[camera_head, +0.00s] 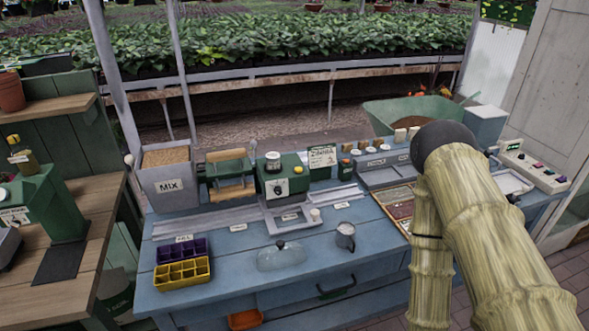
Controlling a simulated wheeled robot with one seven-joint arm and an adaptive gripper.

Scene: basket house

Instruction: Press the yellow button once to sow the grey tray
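A green machine (270,186) with a white label stands at the middle back of the blue bench. A small yellow spot that looks like the yellow button (299,169) is on its top right. A grey tray (283,226) with a small label lies on the bench in front of the machine. I cannot make out what is in it. My arm comes in from the lower right, apart from the button and tray in the picture. My gripper is not in view.
A purple tray (166,251) and yellow tray (160,284) sit front left. A clear dome (280,257) and metal cup (345,235) stand on the bench (225,275). A MIX bin (169,186) is at left. A control box with coloured buttons (533,173) is at right.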

